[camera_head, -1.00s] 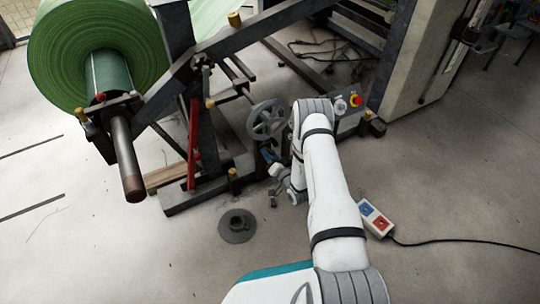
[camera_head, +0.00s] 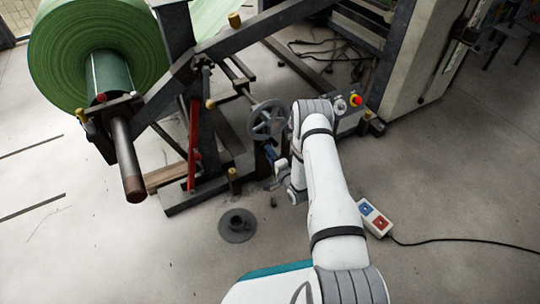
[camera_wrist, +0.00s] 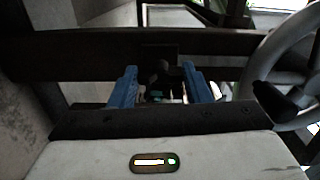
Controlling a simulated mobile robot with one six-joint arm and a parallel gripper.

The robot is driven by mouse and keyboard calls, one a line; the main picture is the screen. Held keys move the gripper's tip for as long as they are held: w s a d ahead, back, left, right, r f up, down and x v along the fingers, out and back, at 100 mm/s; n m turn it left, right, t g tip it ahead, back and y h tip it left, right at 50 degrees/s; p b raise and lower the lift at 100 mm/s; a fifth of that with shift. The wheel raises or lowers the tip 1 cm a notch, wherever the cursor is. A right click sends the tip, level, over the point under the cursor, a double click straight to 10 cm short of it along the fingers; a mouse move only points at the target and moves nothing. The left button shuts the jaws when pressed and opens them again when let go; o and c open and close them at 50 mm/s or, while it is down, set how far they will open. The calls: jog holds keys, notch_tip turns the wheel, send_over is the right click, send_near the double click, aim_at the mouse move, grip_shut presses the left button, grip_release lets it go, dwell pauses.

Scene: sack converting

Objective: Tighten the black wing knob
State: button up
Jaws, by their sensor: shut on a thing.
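The black wing knob (camera_wrist: 160,78) sits in the middle of the wrist view, in front of a dark plate on a dark crossbar. It is dim there, and its wings are hard to make out. My gripper (camera_wrist: 161,88) has its blue fingers on either side of the knob and is shut on it. In the head view my gripper (camera_head: 270,154) is low beside the machine frame, just below the grey handwheel. The knob cannot be made out in that view.
The handwheel (camera_head: 268,120) is close above my gripper; its rim (camera_wrist: 262,65) and black handle (camera_wrist: 285,102) fill the wrist view's right side. A red lever (camera_head: 194,145) stands left. A round dark base (camera_head: 237,226) and a pendant box (camera_head: 375,218) lie on the floor.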

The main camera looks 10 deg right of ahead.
jog(key=shift+s+f, duration=0.15)
dwell(0.4)
jog(key=o, duration=1)
jog(key=p+v, duration=0.3)
jog(key=v, duration=0.4)
jog(key=shift+s, duration=0.3)
